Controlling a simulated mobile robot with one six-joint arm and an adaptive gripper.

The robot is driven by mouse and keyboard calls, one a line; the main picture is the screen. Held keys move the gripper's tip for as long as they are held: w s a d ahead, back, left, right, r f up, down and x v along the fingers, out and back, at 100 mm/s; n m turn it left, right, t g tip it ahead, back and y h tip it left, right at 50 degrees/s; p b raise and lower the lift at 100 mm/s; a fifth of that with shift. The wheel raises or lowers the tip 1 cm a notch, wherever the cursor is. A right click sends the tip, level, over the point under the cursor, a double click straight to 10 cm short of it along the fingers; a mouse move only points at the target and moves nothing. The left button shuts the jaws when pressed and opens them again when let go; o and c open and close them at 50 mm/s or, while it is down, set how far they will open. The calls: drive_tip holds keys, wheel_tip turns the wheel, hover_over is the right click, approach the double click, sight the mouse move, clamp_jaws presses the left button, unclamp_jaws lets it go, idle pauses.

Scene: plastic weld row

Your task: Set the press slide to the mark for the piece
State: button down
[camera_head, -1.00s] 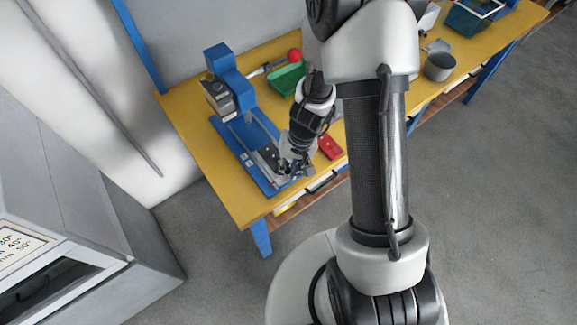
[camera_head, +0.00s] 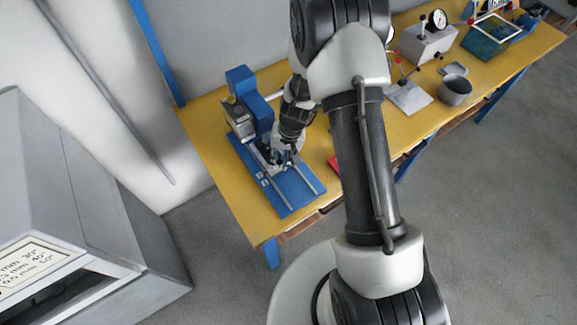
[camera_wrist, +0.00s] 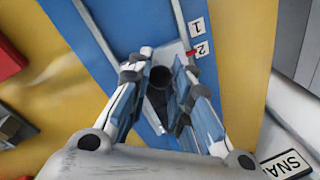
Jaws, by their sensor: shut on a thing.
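The blue press (camera_head: 250,97) stands on the yellow table's left end. Its blue base (camera_head: 289,191) carries two rails. A grey slide plate (camera_wrist: 172,55) lies across the base, with a dark round knob (camera_wrist: 160,77) on it. My gripper (camera_wrist: 158,80) is shut on the knob; in the head view it (camera_head: 283,155) is low over the base near the press head. Mark label 1 (camera_wrist: 197,27) and mark label 2 (camera_wrist: 203,48) sit beside the rail. A small red pointer (camera_wrist: 191,53) at the slide's edge is beside label 2. The fingers hide much of the slide.
A red block (camera_head: 334,163) lies right of the press, mostly behind my arm. A card with angle figures (camera_head: 35,268) is on the grey cabinet at left. A grey pot (camera_head: 455,90) and gauge box (camera_head: 422,45) stand farther right.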

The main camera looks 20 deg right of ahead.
drive_tip(key=shift+w+a+r, duration=0.1)
drive_tip(key=shift+w+a, duration=0.05)
drive_tip(key=shift+w, duration=0.55)
drive_tip(key=c, duration=1.5)
unclamp_jaws()
drive_tip(key=shift+o, duration=0.3)
wheel_tip(320, 180, up, 12)
drive_tip(key=d, duration=0.2)
drive_tip(key=shift+s, duration=0.4)
drive_tip(key=shift+f, duration=0.2)
